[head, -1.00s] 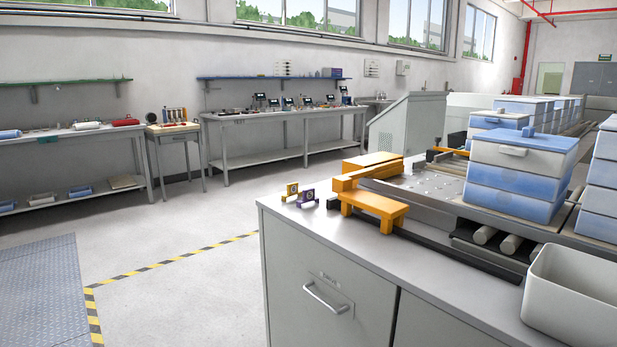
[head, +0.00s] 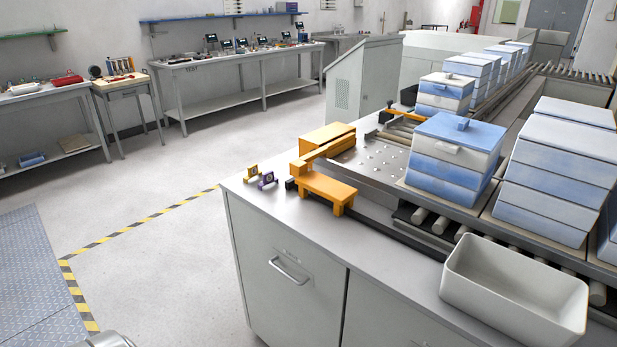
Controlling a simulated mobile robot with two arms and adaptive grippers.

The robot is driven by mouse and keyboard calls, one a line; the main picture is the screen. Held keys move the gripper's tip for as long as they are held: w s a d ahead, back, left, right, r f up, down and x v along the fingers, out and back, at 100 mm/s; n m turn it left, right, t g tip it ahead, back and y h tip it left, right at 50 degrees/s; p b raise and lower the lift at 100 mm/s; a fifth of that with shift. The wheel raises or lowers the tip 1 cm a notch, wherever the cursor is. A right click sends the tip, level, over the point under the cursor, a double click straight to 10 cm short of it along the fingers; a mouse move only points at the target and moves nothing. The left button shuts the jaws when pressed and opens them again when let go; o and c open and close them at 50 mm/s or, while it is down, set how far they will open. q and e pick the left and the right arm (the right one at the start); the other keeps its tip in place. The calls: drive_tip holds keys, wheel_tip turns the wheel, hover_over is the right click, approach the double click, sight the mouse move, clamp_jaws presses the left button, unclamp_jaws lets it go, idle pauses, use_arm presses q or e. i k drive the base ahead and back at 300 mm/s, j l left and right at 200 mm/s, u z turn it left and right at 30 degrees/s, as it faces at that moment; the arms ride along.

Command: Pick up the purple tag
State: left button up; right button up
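The purple tag (head: 267,180) stands upright on the far left corner of the grey cabinet top (head: 300,215). A yellow tag (head: 251,173) stands just behind and to the left of it, apart from it by a small gap. Both tags are small here, and their markings are too small to read. Neither of my grippers shows in the head view. A rounded grey piece, which may be part of me, shows at the bottom left edge.
An orange bench-like fixture (head: 326,186) stands just right of the purple tag. A white bin (head: 515,292) sits at the cabinet's front right. Stacked blue and white boxes (head: 453,165) stand on the roller conveyor. The floor (head: 150,270) left of the cabinet is clear.

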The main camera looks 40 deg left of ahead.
sight(269, 177)
drive_tip(key=j+z, duration=0.35)
drive_tip(key=j, duration=0.15)
drive_tip(key=k+j+z, duration=0.1)
drive_tip(key=j+z, duration=0.2)
drive_tip(key=j, duration=0.2)
drive_tip(key=k+j+z, duration=0.1)
drive_tip(key=j+z, duration=0.25)
drive_tip(key=j, duration=0.15)
